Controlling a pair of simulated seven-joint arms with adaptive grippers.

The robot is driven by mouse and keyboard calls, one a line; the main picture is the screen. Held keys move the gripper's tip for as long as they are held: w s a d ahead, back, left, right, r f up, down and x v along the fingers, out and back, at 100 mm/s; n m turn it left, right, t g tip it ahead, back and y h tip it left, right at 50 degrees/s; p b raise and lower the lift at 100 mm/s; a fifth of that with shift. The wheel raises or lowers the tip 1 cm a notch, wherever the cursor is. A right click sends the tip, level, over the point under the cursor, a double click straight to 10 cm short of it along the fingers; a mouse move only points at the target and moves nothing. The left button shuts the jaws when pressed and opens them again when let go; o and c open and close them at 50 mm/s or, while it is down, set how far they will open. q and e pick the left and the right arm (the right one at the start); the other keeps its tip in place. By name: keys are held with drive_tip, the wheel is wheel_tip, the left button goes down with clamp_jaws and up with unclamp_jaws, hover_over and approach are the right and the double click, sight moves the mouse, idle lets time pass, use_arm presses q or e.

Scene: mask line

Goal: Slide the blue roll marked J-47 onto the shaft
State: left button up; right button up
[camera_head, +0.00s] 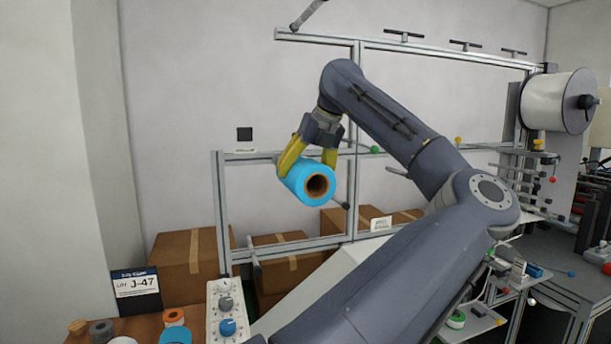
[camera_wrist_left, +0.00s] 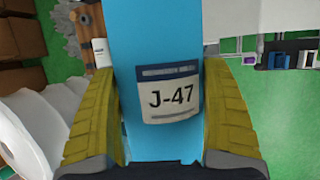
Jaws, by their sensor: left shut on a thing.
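The blue roll (camera_head: 299,183) is held up in the air in the head view, its brown hollow core facing the camera and a little to the right. My left gripper (camera_head: 308,165) is shut on it, with yellow fingers on either side. In the left wrist view the blue roll (camera_wrist_left: 158,40) sits between both yellow fingers, and its white label (camera_wrist_left: 170,97) reads J-47. A thin rod with a dark end (camera_head: 346,205) shows just right of the roll; I cannot tell whether it is the shaft. My right gripper is not in view.
A metal frame (camera_head: 355,130) stands behind the roll, with cardboard boxes (camera_head: 188,258) below it. A large white roll (camera_head: 555,101) hangs at the right.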

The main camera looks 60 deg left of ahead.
use_arm(q)
drive_tip(key=shift+w+a, duration=0.25)
drive_tip(key=shift+a, duration=0.75)
drive_tip(key=shift+a, duration=0.2)
drive_tip(key=shift+w+a, duration=0.2)
drive_tip(key=shift+a, duration=0.55)
drive_tip(key=shift+w+a, duration=0.25)
drive_tip(key=shift+a, duration=0.45)
drive_tip(key=shift+w+a, duration=0.2)
drive_tip(key=shift+a, duration=0.55)
drive_tip(key=shift+a, duration=0.15)
drive_tip(key=shift+w+a, duration=0.2)
drive_tip(key=shift+a, duration=0.55)
drive_tip(key=shift+w+a, duration=0.25)
drive_tip(key=shift+a, duration=0.55)
drive_tip(key=shift+w+a, duration=0.2)
drive_tip(key=shift+a, duration=0.55)
drive_tip(key=shift+w+a, duration=0.1)
drive_tip(key=shift+a, duration=0.05)
drive_tip(key=shift+w+a, duration=0.25)
drive_tip(key=shift+a, duration=0.7)
drive_tip(key=shift+a, duration=0.3)
drive_tip(key=shift+f, duration=0.55)
